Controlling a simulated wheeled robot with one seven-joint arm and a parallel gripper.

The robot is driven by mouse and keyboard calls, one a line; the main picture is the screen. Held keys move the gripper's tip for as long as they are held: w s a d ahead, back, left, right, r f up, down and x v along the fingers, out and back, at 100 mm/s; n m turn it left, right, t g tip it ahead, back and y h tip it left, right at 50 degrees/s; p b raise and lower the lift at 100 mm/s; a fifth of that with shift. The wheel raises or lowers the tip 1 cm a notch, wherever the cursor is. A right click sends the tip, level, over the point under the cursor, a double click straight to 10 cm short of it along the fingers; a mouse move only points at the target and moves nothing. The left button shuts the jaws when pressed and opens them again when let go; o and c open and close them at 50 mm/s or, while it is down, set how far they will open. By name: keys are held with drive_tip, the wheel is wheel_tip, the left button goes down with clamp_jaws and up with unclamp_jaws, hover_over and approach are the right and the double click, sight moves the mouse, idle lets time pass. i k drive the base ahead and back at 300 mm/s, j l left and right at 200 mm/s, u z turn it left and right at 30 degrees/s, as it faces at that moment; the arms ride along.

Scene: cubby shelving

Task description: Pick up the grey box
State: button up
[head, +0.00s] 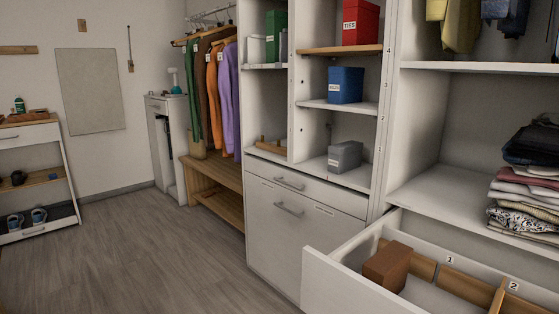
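The grey box (344,156) is small, with a pale label on its front. It sits on the floor of the lowest open cubby in the middle shelving, in the right-hand column, below the blue box (345,85). It looks upright, and nothing stands in front of it. My gripper is not in the head view.
A red box (361,22) and a green box (276,36) stand in nearby cubbies. An open drawer (340,283) holding a brown box (388,266) juts out at the lower right. Folded clothes (528,190) lie on the right shelf. The wooden floor (140,245) at left is clear.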

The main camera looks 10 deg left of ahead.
sight(344, 157)
drive_tip(key=u, duration=0.25)
drive_tip(key=i+j+u, duration=0.5)
drive_tip(key=i+u, duration=0.15)
drive_tip(key=i+j+u, duration=0.1)
drive_tip(key=i+u, duration=0.25)
drive_tip(key=i+j+z, duration=0.2)
drive_tip(key=i, duration=0.2)
drive_tip(key=i+z, duration=0.2)
drive_tip(key=i, duration=0.25)
drive_tip(key=j, duration=0.05)
